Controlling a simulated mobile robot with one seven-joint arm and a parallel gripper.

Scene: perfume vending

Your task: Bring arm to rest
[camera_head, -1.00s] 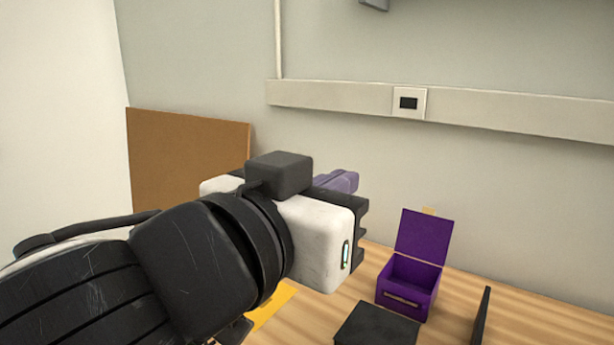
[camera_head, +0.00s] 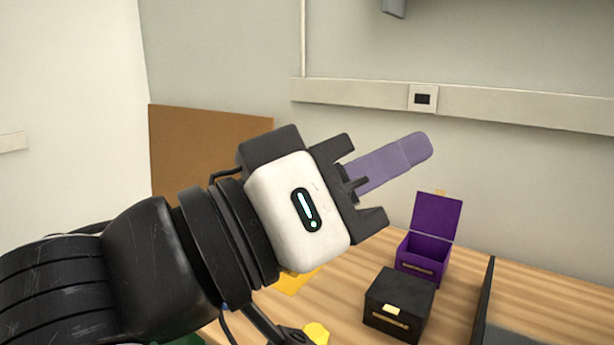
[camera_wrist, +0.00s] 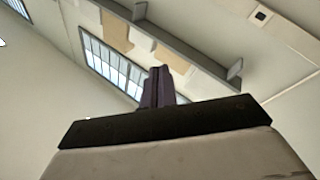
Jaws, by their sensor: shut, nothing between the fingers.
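My gripper (camera_head: 418,150) is raised above the table at the middle of the head view, its purple fingers pointing up and to the right. The fingers lie together with nothing between them. The fingers also show in the wrist view (camera_wrist: 158,88), pointing toward the upper wall and windows. My arm enters from the lower left and hides part of the table and the brown board behind it.
An open purple box (camera_head: 424,256) with its lid up stands on the wooden table (camera_head: 455,318). A black box (camera_head: 398,302) stands in front of it. A dark upright panel (camera_head: 484,300) is at right. A brown board (camera_head: 200,150) leans at the back wall. Something yellow (camera_head: 298,281) lies under my arm.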

